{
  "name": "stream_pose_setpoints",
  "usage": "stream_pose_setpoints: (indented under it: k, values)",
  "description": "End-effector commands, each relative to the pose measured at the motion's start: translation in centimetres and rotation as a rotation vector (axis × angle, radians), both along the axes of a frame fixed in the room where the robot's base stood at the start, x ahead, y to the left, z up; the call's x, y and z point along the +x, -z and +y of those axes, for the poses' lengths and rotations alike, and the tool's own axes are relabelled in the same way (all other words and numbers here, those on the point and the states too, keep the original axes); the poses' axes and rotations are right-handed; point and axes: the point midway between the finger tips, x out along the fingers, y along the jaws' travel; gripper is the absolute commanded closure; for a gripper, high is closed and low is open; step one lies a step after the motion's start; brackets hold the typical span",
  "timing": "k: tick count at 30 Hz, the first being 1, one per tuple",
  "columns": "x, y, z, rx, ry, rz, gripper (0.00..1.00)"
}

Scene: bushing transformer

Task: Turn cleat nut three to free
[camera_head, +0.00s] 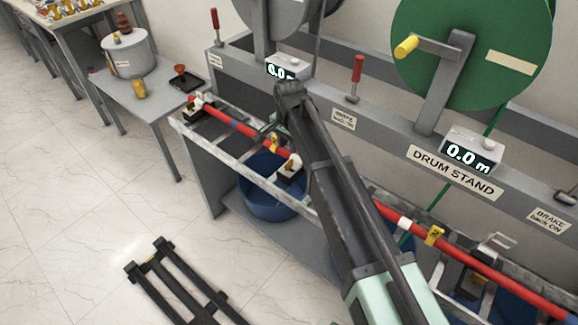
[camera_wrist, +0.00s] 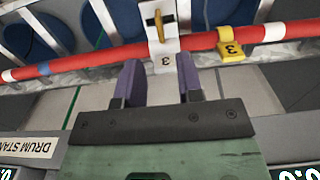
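In the wrist view, cleat three (camera_wrist: 166,58) is a pale upright block marked "3" on the red cable (camera_wrist: 110,60). Its brass-coloured nut (camera_wrist: 159,25) shows at the top, long side running up and down the picture. My gripper (camera_wrist: 158,75) is open, its two purple fingers apart with nothing between them. The fingertips point at the cleat's marked foot, short of the nut. A yellow tag "3" (camera_wrist: 231,45) sits on the cable right of the cleat. In the head view my arm covers part of the cable, and I cannot make out the gripper clearly.
The grey drum stand (camera_head: 400,140) runs along the cable, with a green drum (camera_head: 480,50) and red-handled levers (camera_head: 357,70). Two counters read 0.0 m. Blue tubs (camera_head: 268,185) stand below. A side table (camera_head: 150,95) holds a pot. The floor at left is mostly clear.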

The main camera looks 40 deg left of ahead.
Motion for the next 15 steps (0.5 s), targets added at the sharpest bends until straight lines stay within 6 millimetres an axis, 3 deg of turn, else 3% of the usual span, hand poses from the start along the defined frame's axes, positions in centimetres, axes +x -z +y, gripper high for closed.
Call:
stream_pose_setpoints:
  k: [1,7,11,15]
  values:
    - [0.0,2.3,0.0,0.000,0.000,0.000,0.66]
    - [0.0,7.0,0.0,0.000,-0.001,0.000,0.66]
    - [0.0,8.5,-0.1,0.000,-0.001,0.000,0.66]
    - [0.0,8.6,-0.1,0.000,-0.001,0.000,0.66]
